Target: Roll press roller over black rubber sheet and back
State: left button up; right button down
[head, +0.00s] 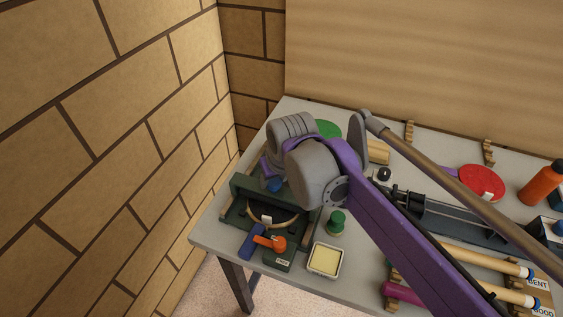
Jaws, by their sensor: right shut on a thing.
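A dark green press frame (238,185) stands at the table's near left corner. Inside it a black, curved-edged surface (280,211) with a tan rim shows, perhaps the black rubber sheet; its far side is hidden. My right gripper (271,179) reaches over the press from the right, its fingers mostly hidden behind my grey wrist. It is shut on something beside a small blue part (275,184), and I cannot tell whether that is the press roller. The roller is not clearly visible. My left gripper is not in view.
An orange lever (271,242) and blue grip (252,241) sit at the press's front. A green-capped jar (336,222) and a pale yellow tray (326,260) stand right of it. A brick wall (130,130) rises close on the left.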

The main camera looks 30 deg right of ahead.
jog(key=shift+s+a, duration=1.1)
jog(key=shift+a, duration=0.2)
jog(key=shift+c, duration=1.4)
grip_release()
jog(key=shift+s+a, duration=0.1)
jog(key=shift+a, duration=0.05)
jog(key=p+v, duration=0.1)
jog(key=v, duration=0.9)
jog(key=shift+r, duration=0.35)
